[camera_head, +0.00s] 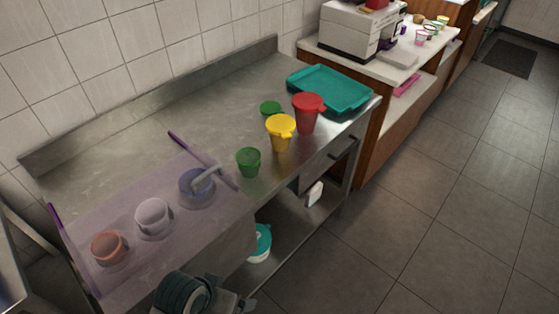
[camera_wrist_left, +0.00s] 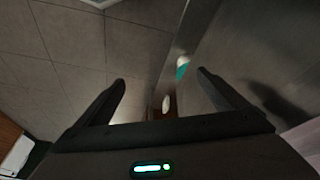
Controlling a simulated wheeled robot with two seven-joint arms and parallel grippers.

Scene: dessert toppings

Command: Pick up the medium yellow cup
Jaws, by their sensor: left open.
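The medium yellow cup (camera_head: 281,137) stands upright on the steel counter in the head view. It stands between a taller red cup (camera_head: 307,118) behind it to the right and a smaller green cup (camera_head: 248,163) in front of it to the left. My left gripper (camera_wrist_left: 161,84) is open and empty in the left wrist view, with floor tiles and the counter side beyond its fingers. No cup shows in that view. A dark part of my own body shows at the bottom of the head view, clear of the cups. My right gripper is not seen.
A green disc (camera_head: 270,108) lies behind the yellow cup, and a teal tray (camera_head: 330,88) lies at the counter's far right. A translucent purple panel (camera_head: 78,222) covers the orange, white and blue cups at left. A teal-lidded container (camera_head: 260,243) sits on the lower shelf.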

